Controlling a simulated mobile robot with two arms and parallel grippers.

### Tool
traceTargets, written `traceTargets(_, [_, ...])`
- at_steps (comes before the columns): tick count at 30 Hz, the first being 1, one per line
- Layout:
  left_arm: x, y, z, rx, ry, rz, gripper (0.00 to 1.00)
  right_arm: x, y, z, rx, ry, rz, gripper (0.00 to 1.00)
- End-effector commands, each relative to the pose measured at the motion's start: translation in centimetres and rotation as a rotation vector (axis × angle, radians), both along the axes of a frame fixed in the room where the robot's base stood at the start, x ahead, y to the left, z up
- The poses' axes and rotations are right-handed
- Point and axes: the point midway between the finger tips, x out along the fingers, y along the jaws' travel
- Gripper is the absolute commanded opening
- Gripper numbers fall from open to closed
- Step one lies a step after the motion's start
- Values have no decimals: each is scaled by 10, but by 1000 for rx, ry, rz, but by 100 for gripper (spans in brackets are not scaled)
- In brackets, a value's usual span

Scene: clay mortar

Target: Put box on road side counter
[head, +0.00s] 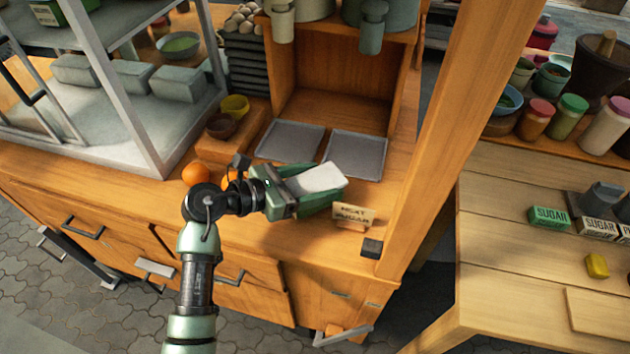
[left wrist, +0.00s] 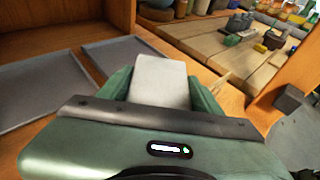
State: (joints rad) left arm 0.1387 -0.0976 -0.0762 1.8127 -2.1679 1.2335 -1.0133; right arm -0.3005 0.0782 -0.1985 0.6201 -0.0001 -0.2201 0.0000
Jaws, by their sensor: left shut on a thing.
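My left gripper (head: 312,190) is shut on a pale grey-white box (head: 322,177) and holds it over the wooden counter (head: 400,205), in front of two grey trays. The box also shows between the green fingers in the left wrist view (left wrist: 160,82). I cannot tell whether the box touches the counter. A small sign (head: 354,215) on the counter stands just right of the gripper; its lettering is hard to read. My right gripper is in neither view.
Two flat grey trays (head: 290,141) (head: 357,153) lie behind the gripper. An orange (head: 196,173) sits left of my wrist. A wooden post (head: 450,120) rises at the right.

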Motion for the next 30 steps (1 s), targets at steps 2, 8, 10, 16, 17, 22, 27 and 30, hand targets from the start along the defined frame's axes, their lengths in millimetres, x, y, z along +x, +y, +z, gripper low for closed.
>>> traceTargets(2, [0, 0, -2, -3, -2, 1, 12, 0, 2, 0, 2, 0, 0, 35])
traceTargets(8, [0, 0, -2, -2, -2, 1, 12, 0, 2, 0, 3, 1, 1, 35])
traceTargets(10, [0, 0, -4, -2, -2, 1, 12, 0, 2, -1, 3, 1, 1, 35])
traceTargets(16, [0, 0, -5, 0, -2, 1, 73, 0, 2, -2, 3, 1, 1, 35])
traceTargets(17, [0, 0, -5, -1, -1, 1, 73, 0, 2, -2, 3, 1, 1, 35])
traceTargets(22, [0, 0, -5, -2, -1, 1, 73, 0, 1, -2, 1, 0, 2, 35])
traceTargets(27, [-3, 9, -2, 3, -3, 2, 73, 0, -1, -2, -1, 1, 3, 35])
traceTargets(30, [-11, 23, 2, 5, -3, 0, 73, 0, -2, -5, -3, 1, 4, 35])
